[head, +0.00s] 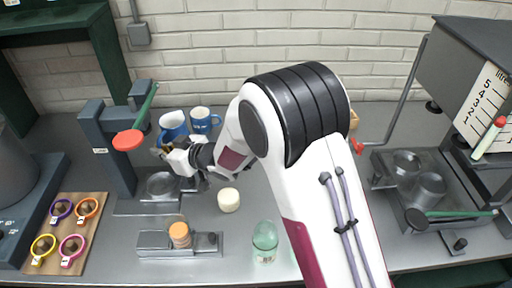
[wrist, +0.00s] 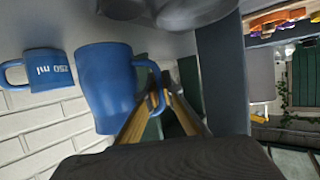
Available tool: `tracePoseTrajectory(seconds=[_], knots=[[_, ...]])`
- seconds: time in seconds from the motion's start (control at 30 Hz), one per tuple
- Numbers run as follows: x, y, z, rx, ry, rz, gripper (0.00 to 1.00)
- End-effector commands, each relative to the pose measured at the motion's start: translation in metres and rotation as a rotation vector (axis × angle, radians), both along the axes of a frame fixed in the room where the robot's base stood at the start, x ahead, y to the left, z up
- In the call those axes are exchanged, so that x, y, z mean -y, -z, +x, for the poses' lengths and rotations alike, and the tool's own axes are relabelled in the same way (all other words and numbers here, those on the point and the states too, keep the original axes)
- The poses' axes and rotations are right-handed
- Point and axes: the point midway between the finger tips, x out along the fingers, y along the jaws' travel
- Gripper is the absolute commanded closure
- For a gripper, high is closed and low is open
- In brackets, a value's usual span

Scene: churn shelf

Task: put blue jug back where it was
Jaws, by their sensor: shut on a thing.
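A larger blue jug (head: 175,121) is at the back of the counter, left of centre in the head view. It also fills the left middle of the wrist view (wrist: 104,85). My gripper (head: 163,150) is at the jug's near left side, and its fingers (wrist: 160,103) are closed on the jug's handle. I cannot tell whether the jug touches the counter. A smaller blue mug marked 250 ml (wrist: 47,70) stands beside it, apart, and shows to its right in the head view (head: 205,121).
A dark stand with a red disc (head: 128,140) and green lever is close left of my gripper. The brick wall is behind.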

Motion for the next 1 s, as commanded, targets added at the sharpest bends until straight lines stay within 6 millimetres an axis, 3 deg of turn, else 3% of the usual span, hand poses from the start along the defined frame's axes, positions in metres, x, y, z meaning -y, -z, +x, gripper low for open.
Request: tracePoseTrajectory(seconds=[0.27,0.63,1.0], knots=[[0.030,-0.012,0.009,0.003,0.005,0.002,1.00],[0.104,-0.035,0.018,0.003,0.004,0.002,1.00],[0.178,-0.053,0.009,0.001,-0.004,0.001,1.00]])
